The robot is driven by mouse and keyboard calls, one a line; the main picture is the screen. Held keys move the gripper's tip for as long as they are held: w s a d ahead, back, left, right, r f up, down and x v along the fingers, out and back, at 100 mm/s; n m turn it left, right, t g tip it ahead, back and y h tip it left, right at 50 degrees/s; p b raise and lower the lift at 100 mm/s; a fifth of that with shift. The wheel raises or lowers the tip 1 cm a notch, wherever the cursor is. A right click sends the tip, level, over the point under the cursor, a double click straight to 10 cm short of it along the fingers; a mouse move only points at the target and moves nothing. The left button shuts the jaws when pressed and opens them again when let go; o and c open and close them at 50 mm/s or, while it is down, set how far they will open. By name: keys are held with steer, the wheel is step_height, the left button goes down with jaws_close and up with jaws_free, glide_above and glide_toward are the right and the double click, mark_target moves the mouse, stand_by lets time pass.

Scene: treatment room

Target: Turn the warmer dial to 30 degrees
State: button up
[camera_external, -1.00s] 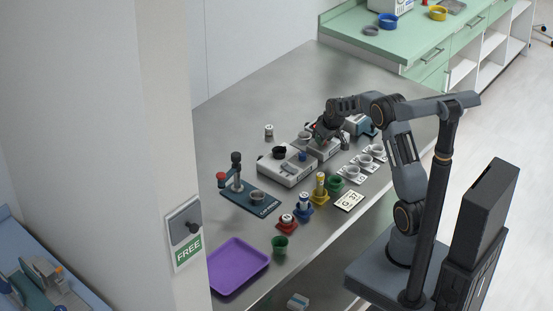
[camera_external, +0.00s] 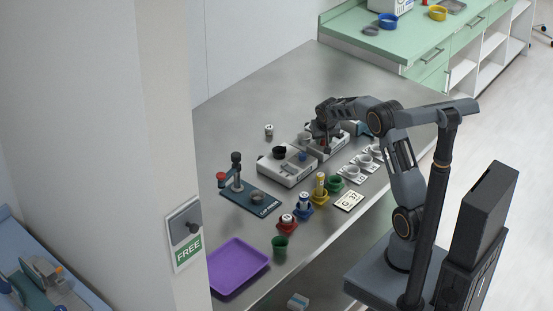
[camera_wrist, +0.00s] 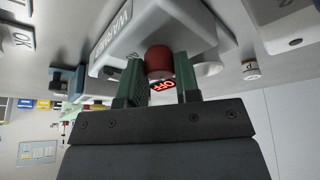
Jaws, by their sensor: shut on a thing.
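The warmer (camera_wrist: 150,25) is a white box with a "WARMER" label, large in the wrist view. Its red dial (camera_wrist: 158,58) sits between the two green fingers of my gripper (camera_wrist: 158,70), which is shut on it. A small display next to the dial shows "OFF" (camera_wrist: 163,85) in red. In the external view the warmer (camera_external: 336,146) stands on the metal table, and my gripper (camera_external: 325,143) reaches down to it. There the arm hides the dial. I cannot read the dial's angle.
A second white device (camera_external: 287,171) stands just left of the warmer. White cups on cards (camera_external: 364,160) stand to its right. Colored cups (camera_external: 320,189), a stand (camera_external: 250,197) and a purple tray (camera_external: 238,266) are nearer the front. The table's back is clear.

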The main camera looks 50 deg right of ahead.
steer(key=shift+m+g+h+b, duration=0.3)
steer(key=shift+m+b, duration=0.4)
steer(key=shift+m, duration=0.3)
steer(key=o, duration=0.9)
steer(key=v, duration=1.4)
